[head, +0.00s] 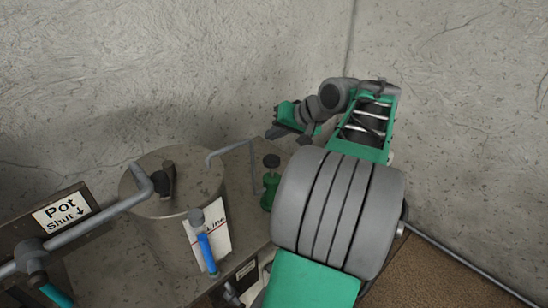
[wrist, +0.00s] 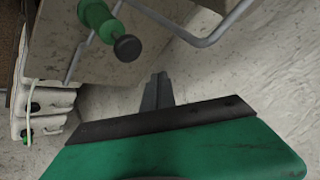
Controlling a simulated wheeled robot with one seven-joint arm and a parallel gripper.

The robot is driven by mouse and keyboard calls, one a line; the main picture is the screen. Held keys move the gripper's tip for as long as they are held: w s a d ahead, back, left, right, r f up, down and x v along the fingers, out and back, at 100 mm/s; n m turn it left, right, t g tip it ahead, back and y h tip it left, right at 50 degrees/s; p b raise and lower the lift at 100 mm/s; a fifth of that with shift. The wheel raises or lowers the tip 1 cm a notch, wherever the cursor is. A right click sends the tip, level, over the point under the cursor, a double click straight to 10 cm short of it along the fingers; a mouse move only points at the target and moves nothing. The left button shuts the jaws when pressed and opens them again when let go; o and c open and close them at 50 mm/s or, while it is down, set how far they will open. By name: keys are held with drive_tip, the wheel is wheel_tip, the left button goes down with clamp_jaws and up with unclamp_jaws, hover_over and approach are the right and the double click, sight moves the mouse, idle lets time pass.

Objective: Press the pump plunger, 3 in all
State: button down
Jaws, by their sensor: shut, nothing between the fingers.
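The pump (head: 269,190) has a green body standing upright at the right edge of the bench. Its plunger (head: 271,160) has a round black knob, standing clear of the body on a thin stem. In the wrist view, the plunger's knob (wrist: 127,47) shows at upper left, with the green pump body (wrist: 95,14) behind it. My gripper (head: 272,134) is above the knob in the head view, apart from it. In the wrist view, my gripper's fingers (wrist: 158,88) are together and empty, below and right of the knob.
A metal pot (head: 173,222) with a lid and bent pipe stands left of the pump. A grey pipe (head: 233,148) arches close behind the pump. A blue-handled lever (head: 207,252), a "Line" card (head: 219,226) and a "Pot Shut" sign (head: 61,212) are nearby. Concrete walls close the corner.

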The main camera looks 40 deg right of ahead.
idle(0.3)
wheel_tip(320, 180, up, 4)
drive_tip(key=shift+f+p, duration=0.1)
drive_tip(key=shift+p, duration=0.5)
drive_tip(key=shift+f, duration=0.1)
drive_tip(key=b, duration=0.8)
hover_over(274, 161)
wheel_tip(274, 161, down, 8)
drive_tip(key=shift+d, duration=0.1)
drive_tip(key=shift+f, duration=0.3)
idle(0.8)
drive_tip(key=shift+f+b, duration=0.35)
drive_tip(key=shift+f, duration=0.05)
